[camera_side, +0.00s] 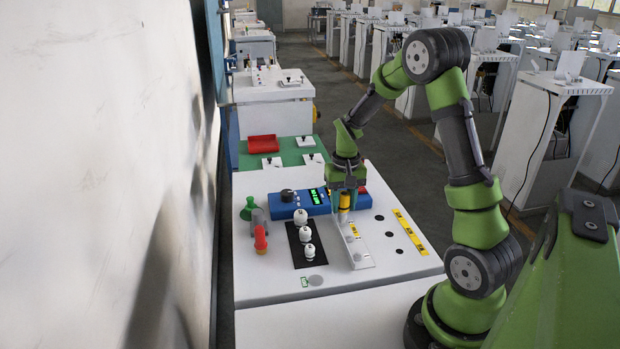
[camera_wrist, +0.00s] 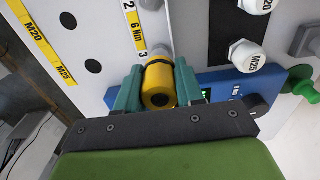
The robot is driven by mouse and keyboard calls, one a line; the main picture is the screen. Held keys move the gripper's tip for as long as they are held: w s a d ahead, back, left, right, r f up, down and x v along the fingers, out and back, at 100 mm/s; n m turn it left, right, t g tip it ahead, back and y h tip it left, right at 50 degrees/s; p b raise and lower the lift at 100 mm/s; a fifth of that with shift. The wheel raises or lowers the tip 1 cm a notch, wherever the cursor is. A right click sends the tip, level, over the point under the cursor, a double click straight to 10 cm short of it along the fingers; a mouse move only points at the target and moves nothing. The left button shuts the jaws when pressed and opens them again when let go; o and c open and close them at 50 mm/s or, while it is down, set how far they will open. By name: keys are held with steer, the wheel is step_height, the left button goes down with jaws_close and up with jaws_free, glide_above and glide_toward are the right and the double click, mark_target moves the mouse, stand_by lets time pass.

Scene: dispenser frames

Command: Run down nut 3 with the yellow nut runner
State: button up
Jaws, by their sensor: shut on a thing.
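My gripper (camera_side: 346,203) is shut on the yellow nut runner (camera_side: 344,201), seen between its teal fingers. In the wrist view my gripper (camera_wrist: 160,88) holds the yellow nut runner (camera_wrist: 160,82) on both sides. The runner is over the far end of a pale metal plate (camera_side: 362,246), beside the "3" on the plate's yellow label (camera_wrist: 135,22). Nut 3 is hidden under or behind the runner; I cannot tell whether they touch. Another nut (camera_side: 357,257) shows at the plate's near end, and a metal part (camera_wrist: 152,4) shows at the wrist view's top edge.
A blue box (camera_side: 285,210) with a green display stands behind. Right are dark holes (camera_side: 389,234) and a yellow label strip (camera_side: 410,232).

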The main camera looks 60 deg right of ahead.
steer(key=shift+s+f, duration=0.1)
steer(key=shift+f, duration=0.3)
stand_by(1.9)
steer(key=shift+r, duration=3.15)
